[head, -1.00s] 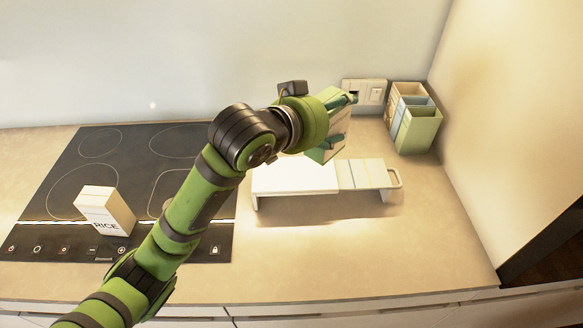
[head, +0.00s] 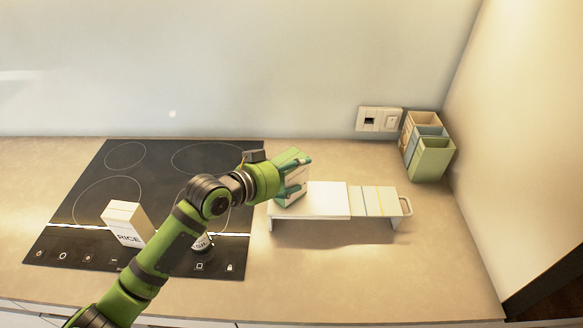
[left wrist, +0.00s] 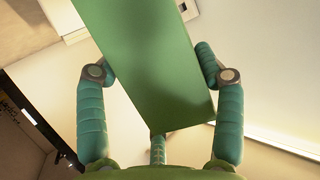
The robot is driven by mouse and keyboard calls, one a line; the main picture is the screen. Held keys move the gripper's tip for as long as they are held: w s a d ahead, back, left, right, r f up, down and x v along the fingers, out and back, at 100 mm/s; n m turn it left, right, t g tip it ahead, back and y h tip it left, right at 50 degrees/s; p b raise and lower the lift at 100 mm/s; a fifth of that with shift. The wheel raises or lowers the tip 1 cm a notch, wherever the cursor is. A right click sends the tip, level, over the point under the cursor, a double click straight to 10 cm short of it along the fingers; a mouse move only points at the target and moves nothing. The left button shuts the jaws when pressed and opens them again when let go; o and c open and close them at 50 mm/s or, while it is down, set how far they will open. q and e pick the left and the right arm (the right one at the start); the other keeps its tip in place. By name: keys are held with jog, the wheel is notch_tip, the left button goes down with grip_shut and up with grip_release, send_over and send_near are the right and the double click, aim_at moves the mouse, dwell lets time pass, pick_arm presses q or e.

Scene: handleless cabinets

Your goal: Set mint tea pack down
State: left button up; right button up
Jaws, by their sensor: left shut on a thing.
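The mint tea pack (head: 291,161) is a green and pale box at the left end of a white riser (head: 315,201). My left gripper (head: 296,180) is shut on it, with its teal fingers around the sides. I cannot tell whether the pack's bottom touches the riser. In the left wrist view the pack's plain green face (left wrist: 145,65) fills the middle, slightly tilted, between the two side fingers of the gripper (left wrist: 160,76). My right gripper is not in view.
The riser's right part has pale stripes and a loop handle. A compartment organizer (head: 431,160) stands in the back right corner. A rice box (head: 127,223) stands on the black cooktop (head: 85,245); a partly hidden container (head: 204,243) is behind my arm. The front right counter is clear.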

pick_arm(q)
jog(key=shift+f, duration=0.2)
jog(key=o, duration=1.3)
jog(key=shift+r, duration=0.15)
jog(key=shift+s+a, duration=0.15)
jog(key=shift+s, duration=0.05)
jog(key=shift+b+v, duration=1.4)
jog(key=shift+v, duration=4.3)
